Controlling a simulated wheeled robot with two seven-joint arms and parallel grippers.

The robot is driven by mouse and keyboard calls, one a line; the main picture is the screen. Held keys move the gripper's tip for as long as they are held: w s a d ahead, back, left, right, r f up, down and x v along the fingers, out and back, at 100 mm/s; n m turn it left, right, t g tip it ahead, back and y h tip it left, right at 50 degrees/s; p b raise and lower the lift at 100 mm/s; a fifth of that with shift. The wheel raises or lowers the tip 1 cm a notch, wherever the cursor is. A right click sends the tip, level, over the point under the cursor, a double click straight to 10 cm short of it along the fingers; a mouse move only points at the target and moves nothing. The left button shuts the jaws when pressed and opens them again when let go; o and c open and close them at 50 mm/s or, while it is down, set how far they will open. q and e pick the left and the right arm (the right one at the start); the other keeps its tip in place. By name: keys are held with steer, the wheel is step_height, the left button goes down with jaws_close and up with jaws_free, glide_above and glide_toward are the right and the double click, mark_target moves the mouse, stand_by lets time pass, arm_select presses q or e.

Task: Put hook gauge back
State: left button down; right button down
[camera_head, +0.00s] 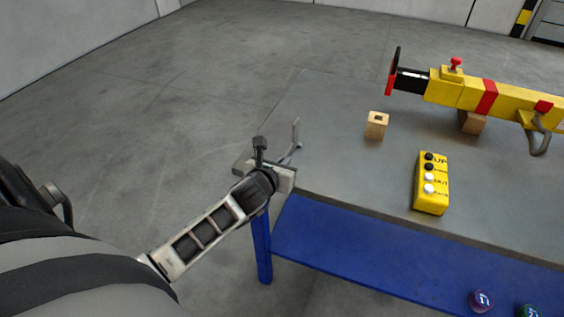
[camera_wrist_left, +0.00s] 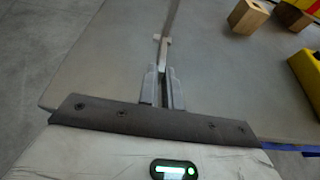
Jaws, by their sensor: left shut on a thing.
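The hook gauge (camera_head: 296,134) is a thin grey metal piece at the near left corner of the table in the head view. It also shows in the left wrist view (camera_wrist_left: 169,35), running up from between the fingers. My left gripper (camera_head: 284,163) is shut on its lower end, and its fingers show in the left wrist view (camera_wrist_left: 161,88). The gauge stands up from the fingers in the head view; whether it touches the tabletop I cannot tell. A small wooden block (camera_head: 376,131) with a dark square hole in its top stands to the right, apart from the gauge. My right gripper is out of view.
The grey tabletop (camera_head: 340,108) is clear between gauge and block. A yellow box with buttons (camera_head: 431,190) lies right of the gripper. A long yellow-and-red device (camera_head: 463,91) lies at the back right on a wooden support. A blue shelf (camera_head: 370,250) is below.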

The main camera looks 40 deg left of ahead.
arm_select(q)
steer(key=shift+f, duration=0.1)
steer(key=c, duration=1.6)
jaws_free()
